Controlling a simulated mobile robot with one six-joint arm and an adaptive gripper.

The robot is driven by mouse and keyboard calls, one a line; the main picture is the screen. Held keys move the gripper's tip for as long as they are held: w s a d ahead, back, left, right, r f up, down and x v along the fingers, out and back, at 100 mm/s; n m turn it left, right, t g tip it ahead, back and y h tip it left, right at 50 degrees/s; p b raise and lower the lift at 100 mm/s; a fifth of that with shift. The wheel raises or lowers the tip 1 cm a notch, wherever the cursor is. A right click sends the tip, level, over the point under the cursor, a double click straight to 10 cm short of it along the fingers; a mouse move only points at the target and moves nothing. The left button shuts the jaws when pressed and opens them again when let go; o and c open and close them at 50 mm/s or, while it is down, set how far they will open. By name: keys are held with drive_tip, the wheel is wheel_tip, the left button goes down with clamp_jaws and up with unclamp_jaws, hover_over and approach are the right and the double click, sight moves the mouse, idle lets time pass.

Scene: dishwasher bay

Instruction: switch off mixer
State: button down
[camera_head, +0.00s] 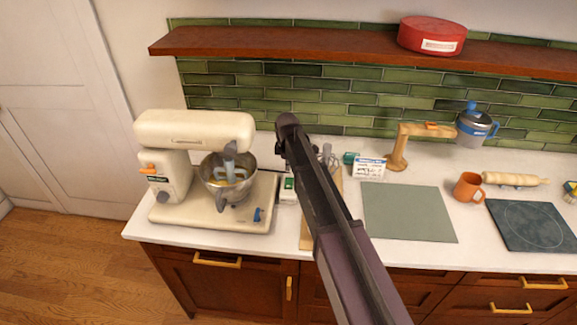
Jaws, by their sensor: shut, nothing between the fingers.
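The cream stand mixer (190,128) stands on the left end of the white counter, its head lowered over a metal bowl (229,189). A pale blue beater (229,160) reaches into the bowl. An orange lever (147,170) and a round grey knob (162,196) are on the mixer's left side. A small blue lever (258,214) is on the front right of its base. I cannot tell whether it is running. My dark arm rises from the bottom edge to a point right of the mixer, apart from it in the picture. No gripper fingers show.
Behind my arm are a wooden board (306,232) and a whisk (329,158). A small white box (287,190) stands beside the mixer. To the right are a grey-green mat (408,213), an orange mug (468,188) and a dark hob (535,226). A shelf (290,43) runs above.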

sight(289, 179)
drive_tip(key=shift+w+f+b, duration=0.2)
drive_tip(key=shift+f+b, duration=1.2)
drive_tip(key=shift+f, duration=0.1)
drive_tip(key=shift+w+f+b, duration=0.15)
drive_tip(key=shift+f+b, duration=1.2)
drive_tip(key=shift+f, duration=0.15)
drive_tip(key=shift+d, duration=0.1)
